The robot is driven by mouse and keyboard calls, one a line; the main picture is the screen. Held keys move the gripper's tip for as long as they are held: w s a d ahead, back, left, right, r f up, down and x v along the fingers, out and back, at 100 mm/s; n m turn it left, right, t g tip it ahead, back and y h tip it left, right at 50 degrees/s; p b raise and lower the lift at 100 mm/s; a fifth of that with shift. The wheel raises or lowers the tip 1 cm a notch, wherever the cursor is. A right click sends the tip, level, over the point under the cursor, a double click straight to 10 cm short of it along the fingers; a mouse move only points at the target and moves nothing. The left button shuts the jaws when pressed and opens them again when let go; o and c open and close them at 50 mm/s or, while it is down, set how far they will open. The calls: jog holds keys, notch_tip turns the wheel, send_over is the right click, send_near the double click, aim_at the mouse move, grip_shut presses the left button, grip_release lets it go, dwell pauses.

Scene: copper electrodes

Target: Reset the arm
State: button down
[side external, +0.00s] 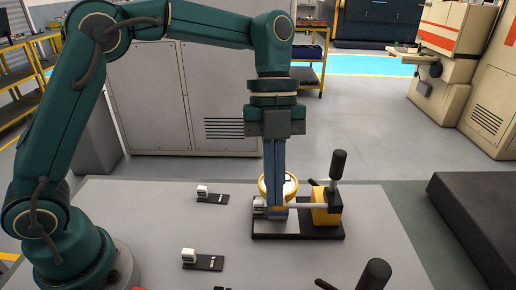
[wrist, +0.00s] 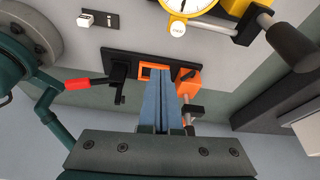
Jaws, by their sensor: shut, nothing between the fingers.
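My gripper (side external: 275,202) points straight down over the grey table, its long blue-grey fingers shut together with nothing between them. In the side view the fingers overlap a yellow round dial gauge (side external: 290,186) on a black base plate (side external: 292,233); I cannot tell whether they touch it. In the wrist view the closed fingers (wrist: 163,82) overlap a small orange frame (wrist: 147,73) on a black plate, beside an orange block (wrist: 187,80). The dial gauge (wrist: 188,5) shows at the top there. I see no copper-coloured electrode.
A yellow clamp block (side external: 322,212) with a black handle (side external: 338,164) stands right of the gauge. Another black handle (side external: 373,275) is at the front.

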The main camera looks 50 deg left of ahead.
jog(key=s+a+r+n+t, duration=0.15)
jog(key=a+r, duration=0.25)
jog(key=r, duration=0.6)
jog(key=s+a+f+n+t+y, duration=0.1)
jog(key=s+a+f+n+t, duration=0.2)
jog(key=n, duration=0.9)
jog(key=s+a+f+n+t+y, duration=0.2)
jog(key=s+a+f+n+t, duration=0.1)
jog(key=n, duration=0.9)
jog(key=shift+s+a+f, duration=0.6)
jog(key=shift+s+f, duration=0.65)
jog(key=shift+s, duration=0.55)
jog(key=shift+t, duration=0.25)
